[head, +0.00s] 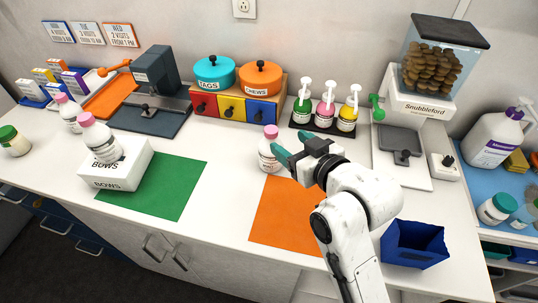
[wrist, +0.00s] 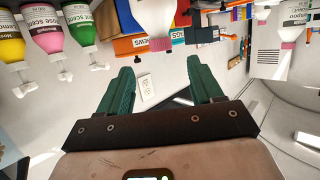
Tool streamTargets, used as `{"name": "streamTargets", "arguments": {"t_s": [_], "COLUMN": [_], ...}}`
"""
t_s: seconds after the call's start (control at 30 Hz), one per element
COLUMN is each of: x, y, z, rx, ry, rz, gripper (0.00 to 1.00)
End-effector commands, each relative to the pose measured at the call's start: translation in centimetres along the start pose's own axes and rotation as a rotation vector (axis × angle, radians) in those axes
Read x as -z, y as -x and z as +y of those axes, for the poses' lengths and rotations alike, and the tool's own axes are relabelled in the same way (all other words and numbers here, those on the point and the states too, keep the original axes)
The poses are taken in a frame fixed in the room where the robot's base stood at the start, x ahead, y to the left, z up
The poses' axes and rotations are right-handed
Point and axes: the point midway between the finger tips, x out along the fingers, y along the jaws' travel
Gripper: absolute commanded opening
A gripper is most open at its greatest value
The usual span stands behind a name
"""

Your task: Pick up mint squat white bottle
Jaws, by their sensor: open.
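Two squat white bottles show in the head view, and I cannot read which is mint. One with a teal-green cap (head: 496,209) stands on the blue surface at the far right. The other, with a darker green cap (head: 15,141), stands at the far left end of the counter. My gripper (head: 281,147) is open over the middle of the counter, far from both. Its fingertips are close to a pink-capped white bottle (head: 268,156); I cannot tell if they touch. In the wrist view my gripper (wrist: 162,85) has spread green fingers with nothing held between them.
A pink-capped bottle (head: 99,137) stands on a white BOWS box (head: 115,178). Three pump bottles (head: 325,113) stand in a dark tray behind my gripper. A treat dispenser (head: 416,104) and a blue bin (head: 412,261) are right.

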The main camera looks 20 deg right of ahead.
Motion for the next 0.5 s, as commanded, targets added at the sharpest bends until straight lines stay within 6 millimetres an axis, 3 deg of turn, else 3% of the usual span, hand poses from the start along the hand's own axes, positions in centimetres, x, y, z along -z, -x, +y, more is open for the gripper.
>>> {"name": "streamTargets", "arguments": {"t_s": [0.1,0.5], "x": [-1.2,-1.1], "y": [-0.5,-5.4], "z": [0.0,0.0], "rx": [0.000,0.001], "ry": [0.000,0.000], "rz": [0.000,0.000], "gripper": [0.66,0.66]}}
